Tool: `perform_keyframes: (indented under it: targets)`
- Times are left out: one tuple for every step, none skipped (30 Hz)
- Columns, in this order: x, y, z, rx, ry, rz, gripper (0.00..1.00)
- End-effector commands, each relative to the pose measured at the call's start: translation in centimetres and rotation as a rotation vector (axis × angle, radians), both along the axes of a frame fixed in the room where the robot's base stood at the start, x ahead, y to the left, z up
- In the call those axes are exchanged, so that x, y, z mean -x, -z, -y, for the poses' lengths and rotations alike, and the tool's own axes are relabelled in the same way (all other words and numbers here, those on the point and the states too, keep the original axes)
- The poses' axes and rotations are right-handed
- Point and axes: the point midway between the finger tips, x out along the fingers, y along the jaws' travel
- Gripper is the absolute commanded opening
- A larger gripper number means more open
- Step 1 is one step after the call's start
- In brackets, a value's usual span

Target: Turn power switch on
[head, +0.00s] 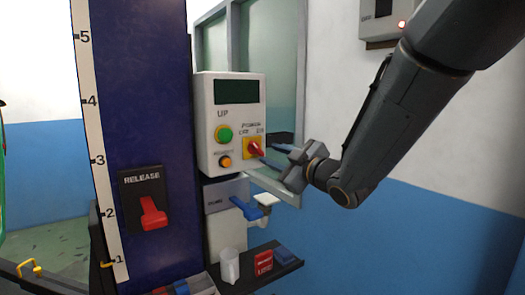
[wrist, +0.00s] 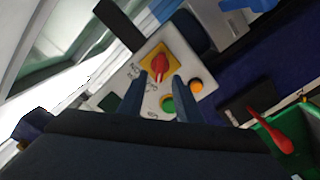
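The power switch is a red rotary knob (head: 257,148) on a yellow plate, low on the right of a white control box (head: 230,92). OFF and ON lettering sits above it, too small to read surely. I cannot tell which position the knob is in. My gripper (head: 274,156) is just right of and in front of the knob, pointing at it. In the wrist view my two fingers (wrist: 158,88) are apart with nothing between them, and the red knob (wrist: 158,64) shows just beyond their tips. I cannot tell whether either finger touches it.
The box also has a green button (head: 223,133), an orange button (head: 225,162) and a dark display (head: 234,91). A red RELEASE lever (head: 153,214) is on the blue column to the left. Below are a blue-handled valve (head: 247,209) and a small shelf (head: 285,268) with items.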

Motion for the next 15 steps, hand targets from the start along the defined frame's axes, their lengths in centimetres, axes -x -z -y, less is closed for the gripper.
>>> perform_keyframes:
  targets:
    - [-0.6,0.0,-0.6,-0.001,-0.002,-0.002,0.31]
    - [-1.0,-0.1,-0.8,-0.002,-0.002,-0.003,0.31]
    - [-1.5,-0.1,-1.1,-0.001,-0.002,-0.002,0.31]
    - [-1.9,-0.1,-1.4,0.0,-0.001,-0.003,0.31]
    - [-2.2,-0.1,-1.6,0.0,-0.001,-0.003,0.31]
    - [-2.6,-0.1,-1.9,-0.001,0.0,-0.002,0.31]
    - [-3.0,-0.1,-2.1,-0.001,0.0,-0.002,0.31]
    - [-3.3,-0.1,-2.3,-0.001,0.0,-0.002,0.31]
    - [-3.6,-0.1,-2.5,-0.001,0.0,-0.002,0.31]
    - [-3.8,-0.1,-2.7,0.0,0.001,-0.003,0.31]
    - [-4.1,0.0,-2.8,-0.001,0.001,-0.002,0.31]
    - [-4.3,0.0,-2.9,-0.001,0.002,-0.004,0.31]
    - [-4.4,0.0,-3.0,-0.001,0.002,-0.004,0.31]
    - [-4.5,0.0,-3.1,-0.002,0.003,-0.003,0.31]
    - [-4.6,0.0,-3.1,-0.002,0.003,-0.003,0.31]
